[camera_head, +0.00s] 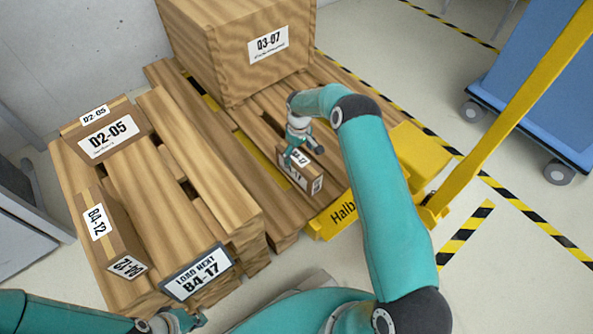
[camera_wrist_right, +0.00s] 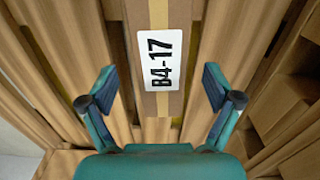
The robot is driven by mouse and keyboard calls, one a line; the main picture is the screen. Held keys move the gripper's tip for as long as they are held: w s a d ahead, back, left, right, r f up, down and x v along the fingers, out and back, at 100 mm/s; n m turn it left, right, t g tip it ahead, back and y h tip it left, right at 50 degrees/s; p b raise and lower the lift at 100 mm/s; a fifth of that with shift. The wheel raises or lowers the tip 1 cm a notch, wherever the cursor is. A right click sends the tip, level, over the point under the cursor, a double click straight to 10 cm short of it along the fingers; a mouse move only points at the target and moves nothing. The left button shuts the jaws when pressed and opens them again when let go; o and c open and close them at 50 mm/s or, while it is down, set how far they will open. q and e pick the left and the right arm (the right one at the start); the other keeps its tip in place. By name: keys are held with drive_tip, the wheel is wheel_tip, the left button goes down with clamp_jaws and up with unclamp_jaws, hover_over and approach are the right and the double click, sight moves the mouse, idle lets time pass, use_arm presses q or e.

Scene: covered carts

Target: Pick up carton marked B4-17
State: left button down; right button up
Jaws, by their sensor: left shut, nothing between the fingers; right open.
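The carton marked B4-17 (camera_head: 314,173) is a small brown box standing on the slatted wooden pallet, near its yellow front edge. My right gripper (camera_head: 297,157) is directly over it, pointing down and partly covering it. In the right wrist view the B4-17 label (camera_wrist_right: 160,60) faces the camera on the carton's taped top. The open fingers (camera_wrist_right: 158,90) are spread to either side of the carton, with gaps; I cannot tell how far above it they are. My left gripper (camera_head: 182,322) is shut and empty at the bottom edge, partly cut off.
A large crate Q3-07 (camera_head: 258,62) stands behind the carton. The left pallet holds cartons D2-05 (camera_head: 118,141) and B4-12 (camera_head: 112,228); its front sign (camera_head: 198,274) reads LOAD NEXT B4-17. A yellow post (camera_head: 510,115) and blue cart (camera_head: 545,85) stand at right.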

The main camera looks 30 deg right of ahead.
sight(299, 157)
wheel_tip(299, 157, down, 4)
drive_tip(key=shift+s+f+b, duration=0.15)
drive_tip(key=shift+f+b, duration=0.1)
drive_tip(key=shift+b, duration=0.5)
drive_tip(key=shift+r, duration=0.15)
clamp_jaws()
